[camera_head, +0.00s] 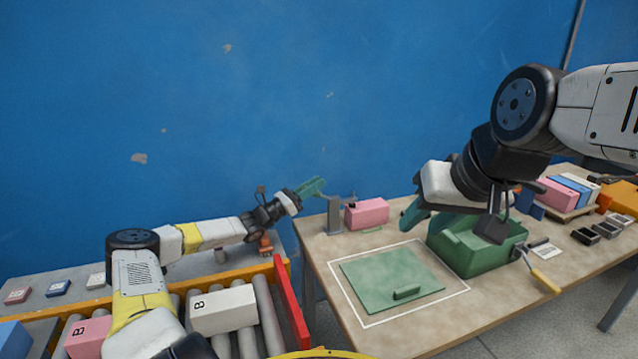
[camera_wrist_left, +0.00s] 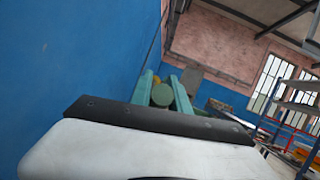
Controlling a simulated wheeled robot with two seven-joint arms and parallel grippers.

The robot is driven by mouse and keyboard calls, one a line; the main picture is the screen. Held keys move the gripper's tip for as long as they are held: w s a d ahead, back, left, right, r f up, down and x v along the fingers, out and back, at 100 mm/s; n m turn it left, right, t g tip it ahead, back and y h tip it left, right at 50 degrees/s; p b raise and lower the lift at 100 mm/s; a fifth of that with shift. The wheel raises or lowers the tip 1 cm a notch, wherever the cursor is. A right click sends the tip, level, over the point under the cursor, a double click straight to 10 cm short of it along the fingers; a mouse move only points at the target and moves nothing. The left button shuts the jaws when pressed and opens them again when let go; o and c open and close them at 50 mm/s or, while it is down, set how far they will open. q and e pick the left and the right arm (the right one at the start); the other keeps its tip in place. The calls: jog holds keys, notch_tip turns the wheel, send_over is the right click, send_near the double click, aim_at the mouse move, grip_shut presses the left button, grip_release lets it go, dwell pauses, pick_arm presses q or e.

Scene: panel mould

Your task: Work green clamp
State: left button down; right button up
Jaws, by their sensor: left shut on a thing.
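My left gripper (camera_head: 314,187) is raised above the left end of the wooden table, near the top of a grey post (camera_head: 333,215). In the left wrist view its two teal fingers (camera_wrist_left: 162,92) are on either side of a round olive-green thing (camera_wrist_left: 161,95), and are shut on it. I cannot tell whether this is part of the green clamp; no clamp shows clearly. My right gripper (camera_head: 411,214) hangs by the left side of the green mould box (camera_head: 470,255); its opening is unclear. A flat green panel (camera_head: 375,270) with a handle lies inside a white outline.
A pink box (camera_head: 367,213) stands beside the post. A yellow-handled tool (camera_head: 541,273) lies right of the mould box, with dark small trays (camera_head: 586,235) and coloured blocks (camera_head: 556,195) beyond. A roller conveyor (camera_head: 270,315) with a red end plate (camera_head: 291,305) is at the lower left. A blue wall is behind.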

pick_arm(q)
jog(key=c, duration=1.3)
grip_release()
jog(key=shift+a, duration=0.1)
jog(key=shift+o, duration=0.2)
jog(key=shift+r, duration=0.5)
jog(key=r, duration=0.2)
jog(key=shift+s+r, duration=0.25)
jog(key=shift+r, duration=0.05)
jog(key=s+d+r, duration=0.1)
jog(key=s, duration=1.4)
jog(key=shift+s+d+r, duration=0.15)
jog(key=shift+s, duration=0.05)
